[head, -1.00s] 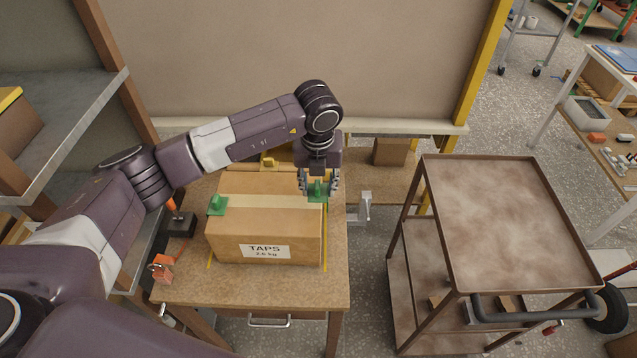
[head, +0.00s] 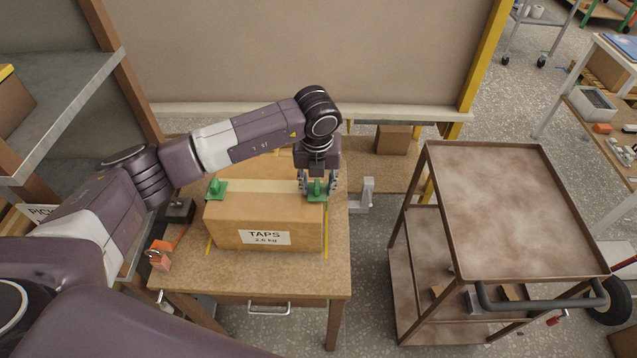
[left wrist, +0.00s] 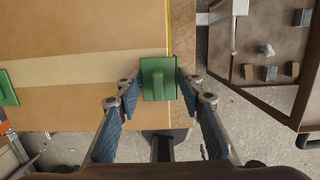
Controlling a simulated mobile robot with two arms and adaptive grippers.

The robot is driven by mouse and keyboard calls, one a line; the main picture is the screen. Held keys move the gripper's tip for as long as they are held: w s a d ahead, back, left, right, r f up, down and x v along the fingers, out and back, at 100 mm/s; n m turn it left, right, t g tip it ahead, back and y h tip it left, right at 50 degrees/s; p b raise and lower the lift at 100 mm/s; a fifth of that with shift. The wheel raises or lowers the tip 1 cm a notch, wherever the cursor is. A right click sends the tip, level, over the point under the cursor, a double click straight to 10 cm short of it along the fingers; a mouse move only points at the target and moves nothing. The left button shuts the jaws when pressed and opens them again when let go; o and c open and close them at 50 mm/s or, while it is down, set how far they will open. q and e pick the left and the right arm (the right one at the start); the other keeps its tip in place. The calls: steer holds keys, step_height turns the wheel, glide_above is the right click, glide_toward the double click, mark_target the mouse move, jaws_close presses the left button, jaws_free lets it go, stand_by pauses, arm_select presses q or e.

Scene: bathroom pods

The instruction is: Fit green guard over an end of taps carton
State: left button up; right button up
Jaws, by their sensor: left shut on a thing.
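The taps carton (head: 225,232) is a brown box with a pale tape strip and a TAPS label, lying on a wooden bench. My left gripper (head: 318,188) is above its right end, shut on a green guard (head: 317,196). In the left wrist view this guard (left wrist: 158,78) straddles the carton's edge at the end of the tape, between the two fingers. Whether it is fully seated cannot be told. A second green guard (head: 216,190) sits over the tape at the carton's left end. My right gripper is not in view.
The wooden bench (head: 200,280) has yellow lines beside the carton. A grey metal bracket (head: 364,195) stands close to its right. A brown cart (head: 500,200) stands right, across a floor gap.

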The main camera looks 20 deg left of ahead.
arm_select(q)
steer(key=shift+s+a+f, duration=0.1)
steer(key=shift+a, duration=0.1)
steer(key=o, duration=1.1)
